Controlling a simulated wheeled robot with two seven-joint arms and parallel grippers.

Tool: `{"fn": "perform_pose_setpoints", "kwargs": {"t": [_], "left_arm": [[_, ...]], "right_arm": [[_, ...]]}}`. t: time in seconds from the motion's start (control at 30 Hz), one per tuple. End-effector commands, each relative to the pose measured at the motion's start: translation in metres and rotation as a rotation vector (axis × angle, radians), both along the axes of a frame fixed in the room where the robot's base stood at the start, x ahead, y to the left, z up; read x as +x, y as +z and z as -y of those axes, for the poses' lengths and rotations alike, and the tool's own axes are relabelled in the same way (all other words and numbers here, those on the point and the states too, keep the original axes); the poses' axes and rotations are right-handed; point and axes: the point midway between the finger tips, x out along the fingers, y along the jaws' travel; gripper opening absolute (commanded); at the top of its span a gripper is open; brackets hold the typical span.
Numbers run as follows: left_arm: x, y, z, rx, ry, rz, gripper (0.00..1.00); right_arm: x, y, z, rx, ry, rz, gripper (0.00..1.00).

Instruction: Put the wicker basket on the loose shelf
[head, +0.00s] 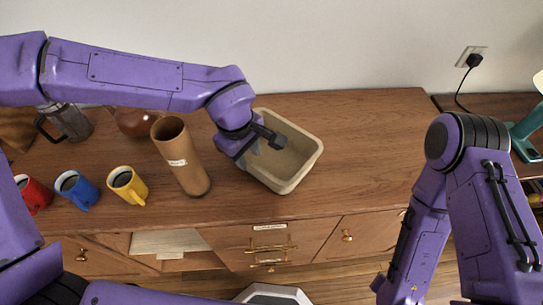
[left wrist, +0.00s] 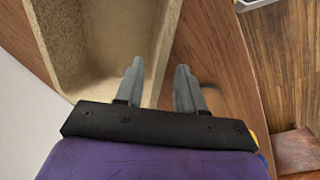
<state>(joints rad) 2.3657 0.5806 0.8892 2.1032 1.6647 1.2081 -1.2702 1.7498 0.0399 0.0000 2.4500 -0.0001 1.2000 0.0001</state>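The wicker basket is a beige, open-topped, rectangular bin (head: 301,165) standing upright on the wooden cabinet top; it looks empty. My left gripper (head: 268,138) is over its left part and hides some of the rim. In the left wrist view the fingers (left wrist: 158,88) are open, one on each side of the basket's (left wrist: 95,35) near wall; I cannot tell if they touch it. A pale board (head: 172,243) lies in an open compartment in the cabinet front; I cannot tell whether this is the loose shelf. My right arm hangs at the right, its fingers out of view.
A tall brown cylinder (head: 181,158) stands just left of the basket. Yellow (head: 127,184), blue (head: 76,189) and red (head: 33,194) mugs stand further left, with a glass jug (head: 68,122) and a brown teapot (head: 135,122) behind. The cabinet top (head: 370,140) is clear right of the basket.

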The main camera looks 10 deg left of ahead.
Motion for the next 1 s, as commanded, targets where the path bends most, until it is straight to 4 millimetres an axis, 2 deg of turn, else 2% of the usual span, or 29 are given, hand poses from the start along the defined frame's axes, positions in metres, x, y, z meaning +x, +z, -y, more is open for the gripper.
{"fn": "perform_pose_setpoints", "kwargs": {"t": [0.43, 0.7, 0.77, 0.8, 0.83, 1.0], "left_arm": [[0.004, -0.066, 0.01, 0.001, 0.0, -0.001, 0.38], [0.005, -0.071, 0.011, 0.0, -0.001, 0.001, 0.38], [0.005, -0.07, 0.011, 0.0, -0.001, 0.001, 0.19], [0.005, -0.07, 0.011, 0.0, -0.001, 0.001, 0.06], [0.005, -0.07, 0.011, 0.0, -0.001, 0.001, 0.0], [0.005, -0.07, 0.011, -0.002, -0.001, 0.003, 0.0]], "right_arm": [[0.0, 0.001, 0.0, 0.0, 0.0, 0.0, 0.46], [0.0, 0.001, 0.0, 0.0, 0.0, 0.0, 0.46], [0.0, 0.001, 0.0, 0.0, 0.0, 0.0, 0.46], [0.0, 0.001, 0.0, 0.0, 0.0, 0.0, 0.46], [0.0, 0.001, 0.0, 0.0, 0.0, 0.0, 0.46], [0.0, 0.001, 0.0, 0.0, 0.0, 0.0, 0.46]]}}
